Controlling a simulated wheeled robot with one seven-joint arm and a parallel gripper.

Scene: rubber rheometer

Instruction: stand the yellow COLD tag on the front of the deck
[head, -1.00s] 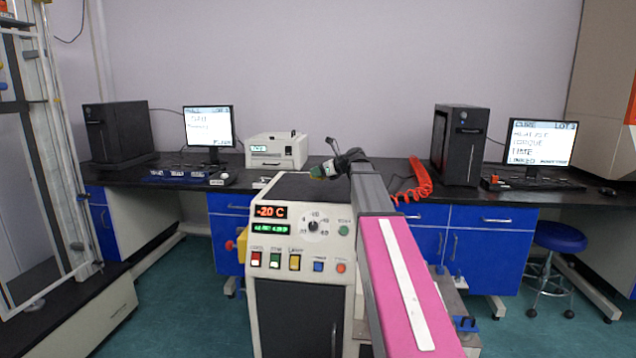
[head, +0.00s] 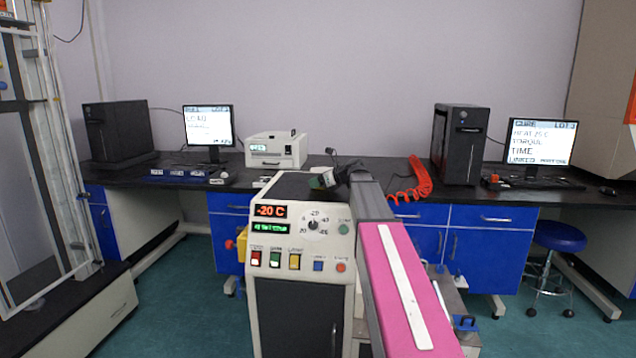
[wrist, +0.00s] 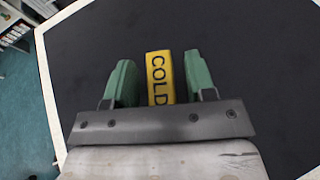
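The yellow COLD tag (wrist: 160,85) is in the wrist view, over the black deck (wrist: 262,75). Its lettering runs lengthwise and faces the camera. My gripper (wrist: 159,62) has its two green fingers on either side of the tag. A gap shows between the tag and the right finger, and a narrower one at the left, so the gripper is open around it. In the head view my gripper (head: 323,181) is low over the deck (head: 287,187) on top of the white machine. The tag cannot be made out there.
The machine's front panel (head: 300,240) has a -20 C display, a dial and several buttons. Behind it, a long black bench carries a white box instrument (head: 277,150), computers, monitors and a red coiled cable (head: 416,180). Bare deck surrounds the tag.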

